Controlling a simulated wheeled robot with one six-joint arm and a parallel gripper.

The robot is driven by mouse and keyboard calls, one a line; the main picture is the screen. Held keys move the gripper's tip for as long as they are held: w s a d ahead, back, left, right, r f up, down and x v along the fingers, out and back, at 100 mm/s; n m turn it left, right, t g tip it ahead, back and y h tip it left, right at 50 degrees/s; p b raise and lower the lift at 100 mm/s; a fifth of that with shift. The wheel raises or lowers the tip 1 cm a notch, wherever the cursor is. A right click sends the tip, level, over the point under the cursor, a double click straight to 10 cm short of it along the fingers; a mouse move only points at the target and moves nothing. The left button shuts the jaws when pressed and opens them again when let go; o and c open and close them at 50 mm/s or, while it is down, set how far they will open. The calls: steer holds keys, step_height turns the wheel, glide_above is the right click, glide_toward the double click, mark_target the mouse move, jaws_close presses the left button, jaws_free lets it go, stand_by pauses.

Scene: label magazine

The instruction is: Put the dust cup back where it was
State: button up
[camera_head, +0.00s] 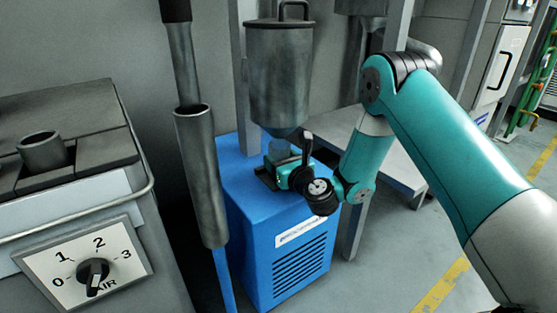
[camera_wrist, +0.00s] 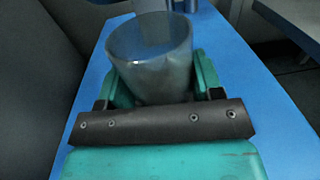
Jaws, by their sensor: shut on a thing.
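The dust cup (camera_wrist: 150,60) is a clear, bluish see-through cup with an open rim. In the wrist view it stands between the two teal fingers of my gripper (camera_wrist: 160,85), which is shut on it. In the head view the cup (camera_head: 279,147) shows small, just under the grey metal hopper (camera_head: 281,75) with a handle on its lid. My gripper (camera_head: 272,172) is beside and below it, over the top of the blue cabinet. I cannot tell whether the cup's rim touches the hopper's lower end.
The blue cabinet (camera_head: 290,225) stands below the hopper. A grey pipe (camera_head: 202,170) rises on its left, and a grey post stands behind. A machine with an AIR dial (camera_head: 93,271) is at the left. A grey shelf (camera_head: 385,160) lies behind my arm. The floor at right is clear.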

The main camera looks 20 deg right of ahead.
steer(key=shift+a, duration=0.15)
steer(key=o, duration=1)
steer(key=shift+f, duration=0.1)
steer(key=shift+o, duration=0.2)
